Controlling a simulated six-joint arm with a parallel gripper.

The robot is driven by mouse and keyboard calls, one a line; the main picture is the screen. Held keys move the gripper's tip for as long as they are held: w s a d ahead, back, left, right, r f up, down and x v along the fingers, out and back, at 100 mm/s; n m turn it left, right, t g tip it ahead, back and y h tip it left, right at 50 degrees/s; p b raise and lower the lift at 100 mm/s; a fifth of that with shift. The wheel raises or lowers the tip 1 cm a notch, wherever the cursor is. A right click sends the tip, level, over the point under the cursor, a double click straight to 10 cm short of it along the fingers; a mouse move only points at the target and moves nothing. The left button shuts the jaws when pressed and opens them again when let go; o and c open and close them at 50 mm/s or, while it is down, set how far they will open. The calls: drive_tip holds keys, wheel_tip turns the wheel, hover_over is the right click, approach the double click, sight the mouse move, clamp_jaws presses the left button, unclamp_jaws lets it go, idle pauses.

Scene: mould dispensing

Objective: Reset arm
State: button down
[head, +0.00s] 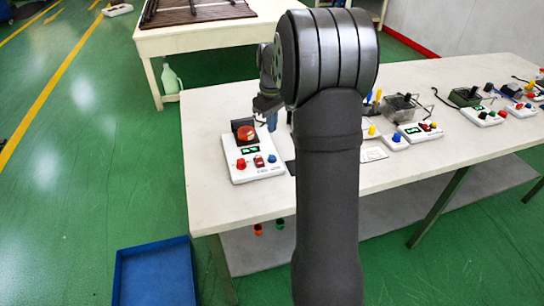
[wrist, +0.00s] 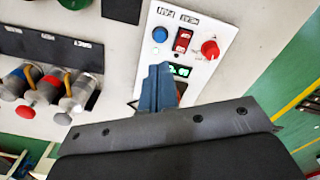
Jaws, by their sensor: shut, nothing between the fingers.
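My gripper (head: 271,122) is over the left part of the white table (head: 210,190), beside a white control box (head: 262,173). In the wrist view its two blue fingers (wrist: 158,88) are shut together with nothing between them. The box has a red round part on a dark block, a green display, a red knob, a red switch and a blue button. In the wrist view the fingers overlap the near end of this control box (wrist: 196,62) and hide part of it. I cannot tell how high they are above it. My arm hides the middle of the table in the head view.
Several more control boxes stand along the table to the right, one of them white with coloured buttons (head: 420,132). A blue bin (head: 155,272) is on the green floor. A second table (head: 195,38) stands behind. The wrist view shows several small bottles (wrist: 45,88) in a rack.

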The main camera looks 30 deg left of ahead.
idle(0.3)
hover_over(272, 156)
drive_tip(key=shift+s+f, duration=0.1)
drive_tip(key=shift+f, duration=4.1)
drive_tip(key=shift+r, duration=2.8)
drive_tip(key=shift+f, duration=3.95)
